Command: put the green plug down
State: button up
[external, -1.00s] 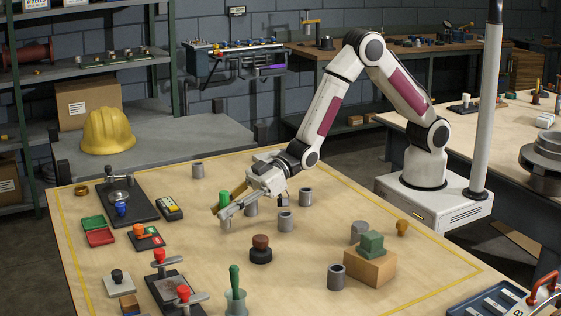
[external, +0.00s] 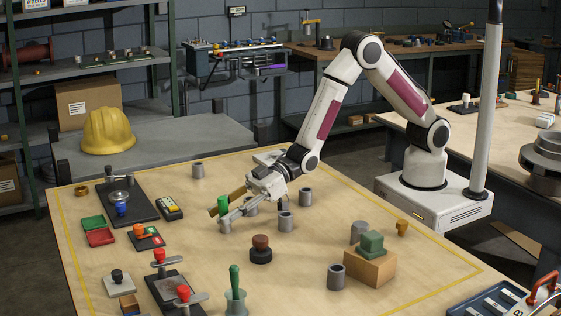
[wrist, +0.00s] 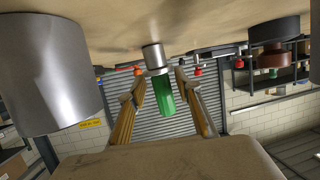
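The green plug (external: 223,202) is upright at the left end of my gripper (external: 217,215) in the external view. In the wrist view the picture is inverted, and the green plug (wrist: 163,96) stands between my gripper's two fingers (wrist: 160,84). A small gap shows between the plug and each finger, so the gripper looks open around it. The plug's lower end meets a small grey cylinder (wrist: 154,57), which also shows below it in the external view (external: 225,227). Whether the plug sits in or on this cylinder is not clear.
Several grey cylinders stand nearby, including one in front (external: 286,222) and one to the right (external: 306,196). A dark brown knob (external: 260,249) stands in front. Switch-like fixtures (external: 146,237) are at the left. Bare tabletop lies between them.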

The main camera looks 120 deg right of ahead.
jog(key=shift+r, duration=0.15)
jog(key=shift+s+d+r, duration=0.1)
jog(key=shift+s+r, duration=0.15)
jog(key=shift+s, duration=0.35)
jog(key=v, duration=0.3)
jog(key=shift+s+d, duration=0.1)
jog(key=shift+s, duration=0.25)
notch_tip(320, 180, up, 7)
jog(key=shift+r, duration=0.15)
dwell(0.5)
jog(key=s+d+r+m+g+h, duration=0.15)
jog(key=s+r, duration=0.25)
jog(key=s, duration=0.5)
jog(key=s+d+r+g+h, duration=0.15)
jog(key=s+r, duration=0.25)
jog(key=s, duration=0.5)
jog(key=s+f+g, duration=0.2)
jog(key=s+g, duration=0.3)
jog(key=s, duration=2.1)
jog(key=shift+s+a+y, duration=0.25)
jog(key=shift+y, duration=0.15)
